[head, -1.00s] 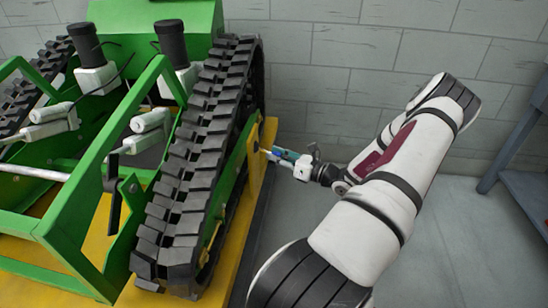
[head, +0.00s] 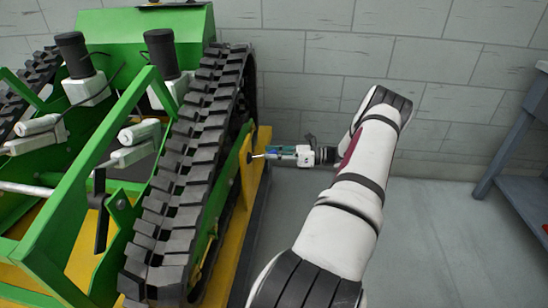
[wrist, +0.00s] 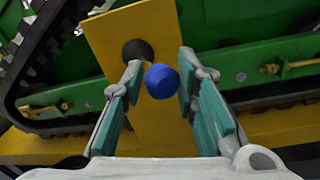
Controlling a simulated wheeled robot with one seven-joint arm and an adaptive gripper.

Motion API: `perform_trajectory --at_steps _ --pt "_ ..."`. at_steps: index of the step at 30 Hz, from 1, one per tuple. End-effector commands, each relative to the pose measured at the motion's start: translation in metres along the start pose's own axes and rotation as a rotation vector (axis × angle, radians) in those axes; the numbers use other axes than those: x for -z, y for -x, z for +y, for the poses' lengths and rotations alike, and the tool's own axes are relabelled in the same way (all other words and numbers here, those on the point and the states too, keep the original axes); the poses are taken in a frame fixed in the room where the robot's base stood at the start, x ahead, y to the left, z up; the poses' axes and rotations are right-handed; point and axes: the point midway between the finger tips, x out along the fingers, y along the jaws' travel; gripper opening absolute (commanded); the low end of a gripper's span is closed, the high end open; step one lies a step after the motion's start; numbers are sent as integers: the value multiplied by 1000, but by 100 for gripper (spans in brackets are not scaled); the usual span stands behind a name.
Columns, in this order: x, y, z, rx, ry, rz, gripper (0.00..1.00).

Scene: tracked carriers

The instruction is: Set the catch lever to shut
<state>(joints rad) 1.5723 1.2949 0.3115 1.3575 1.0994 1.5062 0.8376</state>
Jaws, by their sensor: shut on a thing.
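The catch lever (head: 259,156) is a thin light rod coming out of a dark pivot on a yellow plate (head: 245,172) beside the right-hand track in the head view. It points right, about level. In the wrist view its blue knob (wrist: 162,83) sits between my fingertips, in front of the yellow plate (wrist: 112,38) and near the black pivot (wrist: 138,50). My gripper (head: 273,153) is shut on the lever's knob end; it also shows in the wrist view (wrist: 161,72) with teal fingers on either side. The fingers partly hide the knob in the head view.
The green tracked carrier (head: 150,25) stands on a yellow base at the left. Its black track (head: 200,130) lies close to my gripper. A grey block wall (head: 400,60) is behind. A blue-grey bench (head: 520,160) stands at the right. The floor between is clear.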

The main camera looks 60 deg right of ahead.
Motion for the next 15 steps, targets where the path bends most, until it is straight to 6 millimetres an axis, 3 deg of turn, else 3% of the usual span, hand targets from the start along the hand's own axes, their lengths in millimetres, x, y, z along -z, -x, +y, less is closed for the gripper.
perform_trajectory --at_steps 15 --pt "-6 -6 -16 11 4 -3 0"
